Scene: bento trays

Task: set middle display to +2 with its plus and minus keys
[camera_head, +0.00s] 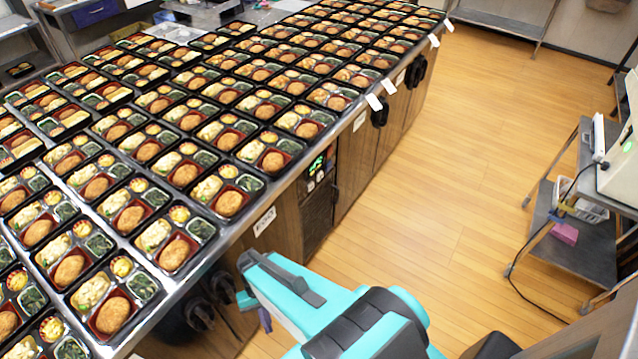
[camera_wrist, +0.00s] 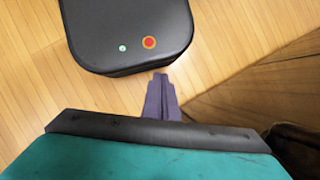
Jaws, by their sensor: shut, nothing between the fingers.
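A dark control panel (camera_head: 318,168) with small green-lit displays is set in the wooden front of the long counter, in the head view. Its digits and its plus and minus keys are too small to read, and I cannot pick out the middle display. My gripper (camera_head: 265,319) hangs low in front of the counter, below and left of the panel and apart from it, mostly hidden by my teal arm. In the wrist view my gripper's purple fingers (camera_wrist: 161,80) are together and empty, above the wooden floor. The panel is not in the wrist view.
The steel counter (camera_head: 236,246) is covered with rows of filled bento trays. White tags and black handles (camera_head: 416,71) stick out along its front edge. The wooden floor (camera_head: 440,190) to the right is clear. A grey cart (camera_head: 572,240) stands at far right, with a cable hanging down.

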